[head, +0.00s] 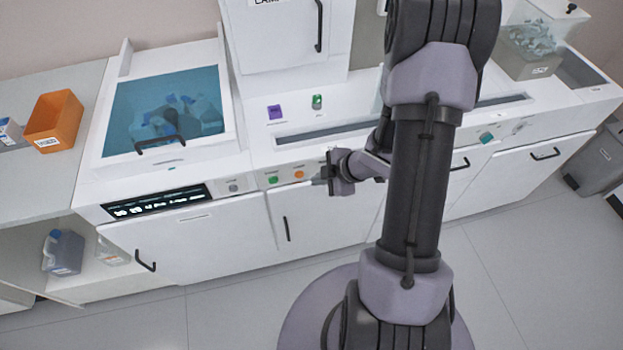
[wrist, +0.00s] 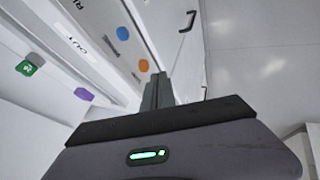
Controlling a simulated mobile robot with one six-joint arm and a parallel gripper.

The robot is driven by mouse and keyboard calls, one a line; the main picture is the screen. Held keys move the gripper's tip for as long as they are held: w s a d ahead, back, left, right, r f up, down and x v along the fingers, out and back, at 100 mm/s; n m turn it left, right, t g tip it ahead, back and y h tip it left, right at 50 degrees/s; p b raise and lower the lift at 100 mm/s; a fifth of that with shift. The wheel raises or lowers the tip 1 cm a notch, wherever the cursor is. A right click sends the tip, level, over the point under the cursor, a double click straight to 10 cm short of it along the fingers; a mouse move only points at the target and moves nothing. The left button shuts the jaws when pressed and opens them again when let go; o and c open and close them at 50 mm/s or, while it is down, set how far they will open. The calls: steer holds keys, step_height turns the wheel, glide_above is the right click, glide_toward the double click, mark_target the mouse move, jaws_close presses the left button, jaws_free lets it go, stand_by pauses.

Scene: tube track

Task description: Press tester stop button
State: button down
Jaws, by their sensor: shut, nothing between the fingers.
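A green button (head: 272,180) and an orange button (head: 299,174) sit side by side on the white front panel in the head view. Their labels are too small to read, so I cannot confirm which one is stop. My gripper (head: 319,182) is shut and empty, pointing left, just right of the orange button and apparently apart from it. In the wrist view the shut fingers (wrist: 157,92) reach up from the bottom. An orange round button (wrist: 143,65) lies just beyond their tips, and a blue round button (wrist: 122,33) farther along the panel.
A grey button (head: 233,188) and a lit display (head: 157,202) are farther left on the panel. A purple item (head: 274,112) and a green item (head: 317,101) stand on the counter above. Floor in front is clear.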

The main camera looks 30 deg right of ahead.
steer(key=shift+p+v, duration=0.4)
steer(key=shift+v, duration=1.3)
steer(key=shift+s, duration=0.25)
